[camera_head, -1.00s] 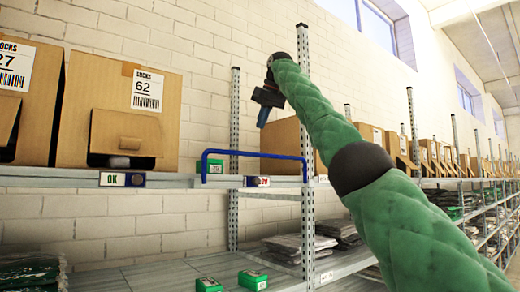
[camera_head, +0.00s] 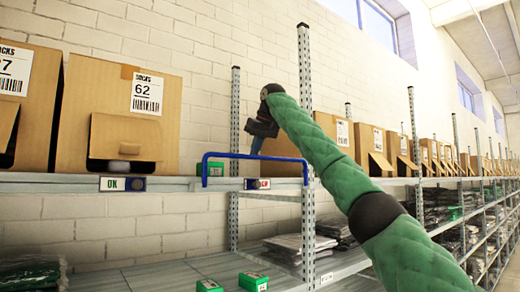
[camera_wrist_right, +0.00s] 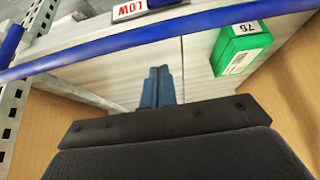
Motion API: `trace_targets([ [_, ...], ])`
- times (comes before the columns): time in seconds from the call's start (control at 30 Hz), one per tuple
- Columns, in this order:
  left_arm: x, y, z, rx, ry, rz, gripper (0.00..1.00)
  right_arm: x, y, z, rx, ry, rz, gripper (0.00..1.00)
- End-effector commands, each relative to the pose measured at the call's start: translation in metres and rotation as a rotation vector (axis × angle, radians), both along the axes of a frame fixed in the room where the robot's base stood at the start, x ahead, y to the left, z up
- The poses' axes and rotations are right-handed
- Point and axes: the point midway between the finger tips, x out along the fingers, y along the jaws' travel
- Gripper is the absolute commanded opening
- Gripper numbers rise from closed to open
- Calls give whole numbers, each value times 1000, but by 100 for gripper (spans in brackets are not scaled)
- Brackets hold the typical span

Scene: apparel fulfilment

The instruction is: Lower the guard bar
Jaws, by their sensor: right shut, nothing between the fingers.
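The guard bar (camera_head: 225,154) is a blue U-shaped tube standing raised above the shelf's front edge, across the bay at the centre. It also crosses the top of the right wrist view (camera_wrist_right: 100,46). My left gripper is out of view.
A red LOW label (camera_wrist_right: 131,9) sits on the shelf edge, with a green box (camera_wrist_right: 238,48) near it. A socks carton (camera_head: 150,85) stands left of the bar. A perforated upright (camera_head: 304,90) stands at the bar's right end. Folded packs (camera_head: 300,243) lie on the lower shelf.

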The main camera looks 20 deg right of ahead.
Motion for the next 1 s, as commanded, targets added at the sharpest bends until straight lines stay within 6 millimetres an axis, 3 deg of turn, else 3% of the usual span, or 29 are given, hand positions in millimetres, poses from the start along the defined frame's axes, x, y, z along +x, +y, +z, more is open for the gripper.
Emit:
trace_targets([
  [0.4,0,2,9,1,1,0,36,-23,-8,-6,-1,2,1,0],
  [1.0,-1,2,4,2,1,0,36,-26,-9,-9,5,-14,0,0],
])
